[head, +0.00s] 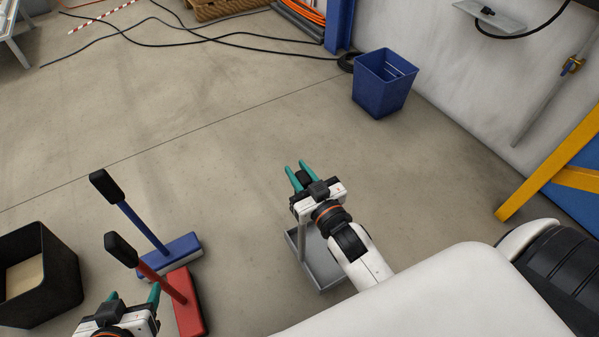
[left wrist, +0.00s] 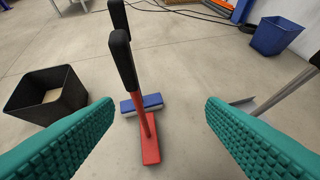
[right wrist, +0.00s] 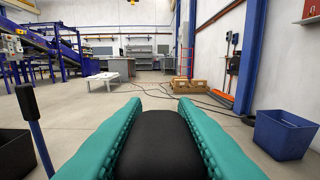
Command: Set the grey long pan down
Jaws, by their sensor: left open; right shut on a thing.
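The grey long pan (head: 319,272) hangs upright below my right gripper, its tray low by the floor; I cannot tell whether it touches. Its grey handle and tray edge (left wrist: 283,92) show at the right of the left wrist view. My right gripper (head: 296,168) is shut on the pan's black grip, which fills the space between the teal fingers in the right wrist view (right wrist: 156,145). My arm hides part of the tray in the head view. My left gripper (head: 134,293) is open and empty, near the red broom (head: 187,300).
A blue broom (head: 170,258) stands upright behind the red one. A black bin (head: 50,290) is at the left. A blue bin (head: 384,85) stands by the wall. Black cables (head: 200,37) lie at the back. The middle floor is clear.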

